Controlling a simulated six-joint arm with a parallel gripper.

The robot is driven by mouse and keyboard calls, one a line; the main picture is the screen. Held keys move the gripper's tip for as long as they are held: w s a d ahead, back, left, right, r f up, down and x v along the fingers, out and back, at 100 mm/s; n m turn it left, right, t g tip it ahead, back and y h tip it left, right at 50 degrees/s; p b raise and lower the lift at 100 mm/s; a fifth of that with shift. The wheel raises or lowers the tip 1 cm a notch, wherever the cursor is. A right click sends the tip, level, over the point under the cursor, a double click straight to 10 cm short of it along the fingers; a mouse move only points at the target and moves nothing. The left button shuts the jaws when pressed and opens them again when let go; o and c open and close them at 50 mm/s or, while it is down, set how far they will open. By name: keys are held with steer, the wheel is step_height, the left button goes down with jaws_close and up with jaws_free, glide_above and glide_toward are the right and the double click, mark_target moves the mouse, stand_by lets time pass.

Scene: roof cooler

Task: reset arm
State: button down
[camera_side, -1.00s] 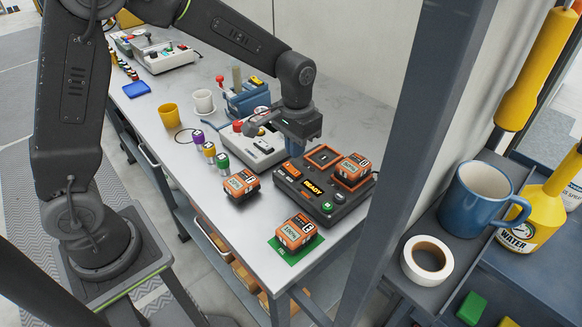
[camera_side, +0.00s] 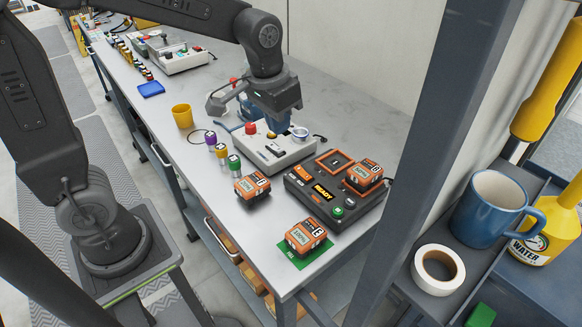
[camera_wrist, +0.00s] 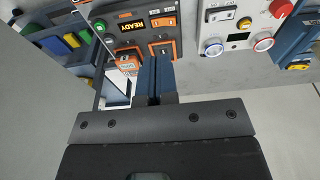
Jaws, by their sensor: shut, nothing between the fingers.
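My gripper (camera_wrist: 154,80) is shut with nothing between its fingers. In the side view my dark wrist (camera_side: 274,97) hangs above the grey control box, and the fingertips are hard to make out there. The black charger (camera_side: 330,195) with its orange READY display stands to the right of the control box. One orange battery (camera_side: 364,174) sits in the charger's right bay, and the other bay looks empty. A second battery (camera_side: 252,187) lies on the bench left of the charger. A third battery (camera_side: 306,236) sits on a green mat (camera_side: 291,258) near the front edge.
The control box (camera_side: 276,147) with a red button stands below my wrist. Purple, yellow and green small bottles (camera_side: 222,151), a yellow cup (camera_side: 182,116) and a blue tray (camera_side: 151,89) stand on the left. A shelf with a blue mug (camera_side: 490,210) and tape roll (camera_side: 438,268) stands right of a dark post.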

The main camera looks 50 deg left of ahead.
steer(key=s+r+t, duration=0.1)
steer(key=s+r, duration=0.1)
steer(key=s, duration=0.5)
steer(key=s+a+r+t, duration=0.1)
steer(key=s+r+t, duration=0.1)
steer(key=s, duration=0.5)
steer(key=shift+a+t, duration=0.3)
